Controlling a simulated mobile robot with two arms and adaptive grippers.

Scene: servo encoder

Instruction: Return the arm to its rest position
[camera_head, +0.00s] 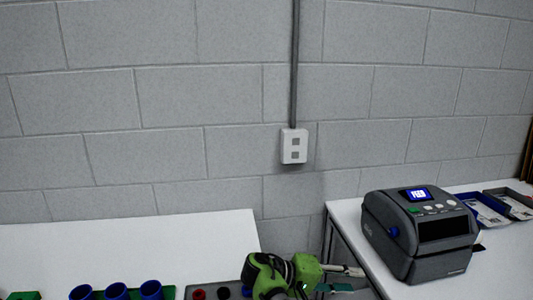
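My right gripper (350,279), green and black, is at the bottom centre in the head view, its fingers pointing right. The two fingers look apart, one pale grey and one with a teal part, and I see nothing clearly held between them. It is over the gap between the left table and the right table, left of and below the label printer. The lower part of the arm is cut off by the picture's bottom edge. My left gripper is not in view.
A dark grey label printer (415,235) stands on the white right table (513,262), with blue-edged trays (490,210) behind it. Blue cups (116,291) and a grey holder (205,292) are on the left table (120,245). A socket box (294,146) is on the block wall.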

